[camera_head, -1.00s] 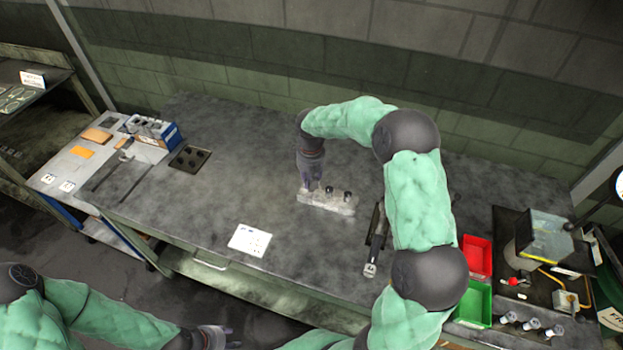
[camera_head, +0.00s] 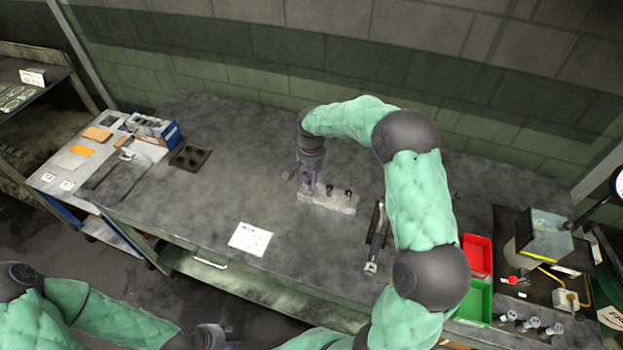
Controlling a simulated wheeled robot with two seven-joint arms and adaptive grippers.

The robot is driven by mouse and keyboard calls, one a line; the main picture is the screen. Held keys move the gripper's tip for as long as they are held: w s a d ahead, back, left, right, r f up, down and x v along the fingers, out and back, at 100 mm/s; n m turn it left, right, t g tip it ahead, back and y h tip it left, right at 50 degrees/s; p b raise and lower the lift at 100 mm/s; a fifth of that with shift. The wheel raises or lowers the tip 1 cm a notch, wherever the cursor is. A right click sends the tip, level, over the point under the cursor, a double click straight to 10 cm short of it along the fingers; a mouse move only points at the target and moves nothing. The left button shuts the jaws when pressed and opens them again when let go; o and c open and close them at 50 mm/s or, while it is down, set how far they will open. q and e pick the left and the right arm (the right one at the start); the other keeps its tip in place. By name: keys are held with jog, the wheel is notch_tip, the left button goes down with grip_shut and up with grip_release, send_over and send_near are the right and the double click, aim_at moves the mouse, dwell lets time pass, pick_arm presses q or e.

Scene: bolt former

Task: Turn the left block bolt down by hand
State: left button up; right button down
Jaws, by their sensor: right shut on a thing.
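A pale grey block (camera_head: 337,205) lies on the dark workbench (camera_head: 205,205). Two dark bolts stand in it, a middle bolt (camera_head: 329,190) and a right bolt (camera_head: 348,194). My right gripper (camera_head: 309,188) points down over the left end of the block, shut on the left bolt, which its fingers hide. How deep that bolt sits cannot be seen. My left gripper (camera_head: 228,338) is low at the front, off the bench edge and away from the block. Its fingers are too small to read.
A wrench (camera_head: 373,250) lies right of the block, near my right arm. A white sheet (camera_head: 249,239) lies in front. A red bin (camera_head: 477,255) and a green bin (camera_head: 474,302) stand at the right. A dark holed plate (camera_head: 190,157) lies at the left; bench between is clear.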

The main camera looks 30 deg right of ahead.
jog(key=shift+w+d+r+m, duration=0.15)
jog(key=shift+w+r+m, duration=0.15)
jog(key=shift+m, duration=0.3)
jog(key=shift+d, duration=0.1)
jog(key=c, duration=1.1)
grip_release()
jog(key=shift+f, duration=0.15)
jog(key=shift+s, duration=0.1)
notch_tip(320, 180, up, 12)
